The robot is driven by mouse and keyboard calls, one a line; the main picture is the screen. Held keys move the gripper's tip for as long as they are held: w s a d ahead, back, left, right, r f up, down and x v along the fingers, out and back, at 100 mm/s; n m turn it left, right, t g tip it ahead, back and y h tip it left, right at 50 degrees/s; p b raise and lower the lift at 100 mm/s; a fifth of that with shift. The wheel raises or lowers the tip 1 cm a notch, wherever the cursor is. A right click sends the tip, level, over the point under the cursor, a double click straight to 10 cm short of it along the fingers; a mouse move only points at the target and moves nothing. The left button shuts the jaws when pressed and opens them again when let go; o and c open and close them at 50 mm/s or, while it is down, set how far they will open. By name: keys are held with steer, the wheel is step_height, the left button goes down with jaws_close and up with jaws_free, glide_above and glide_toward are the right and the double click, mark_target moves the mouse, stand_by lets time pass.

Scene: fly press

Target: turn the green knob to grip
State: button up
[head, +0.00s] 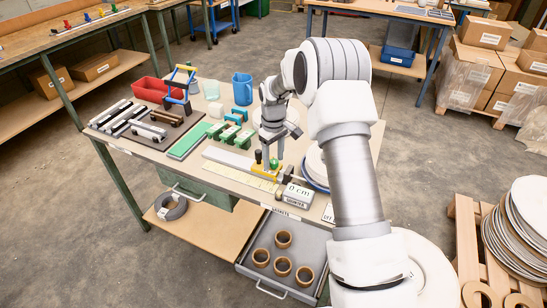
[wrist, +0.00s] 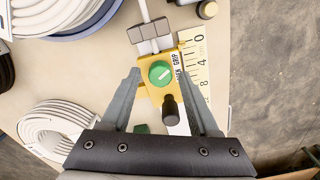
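The green knob (wrist: 160,73) sits on a yellow block (wrist: 152,92) in the wrist view, with a pale pointer line running diagonally across its top. A white label with GRIP on it lies just right of the knob; its other word is hard to read. A dark round-ended handle (wrist: 170,108) stands just below the knob. My gripper (wrist: 163,76) is open, its fingers on either side of the block and apart from the knob. In the head view my gripper (head: 272,142) points down over the yellow block (head: 262,170), and the green knob (head: 274,162) shows below it.
A ruler strip (wrist: 200,70) runs beside the block. Coiled white cable (wrist: 55,130) lies left of my gripper.

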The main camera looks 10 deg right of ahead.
mark_target(274, 160)
steer(key=shift+r, duration=0.1)
step_height(274, 160, up, 17)
steer(key=p, duration=0.1)
steer(key=shift+r+p, duration=0.15)
steer(key=shift+p, duration=0.2)
stand_by(0.4)
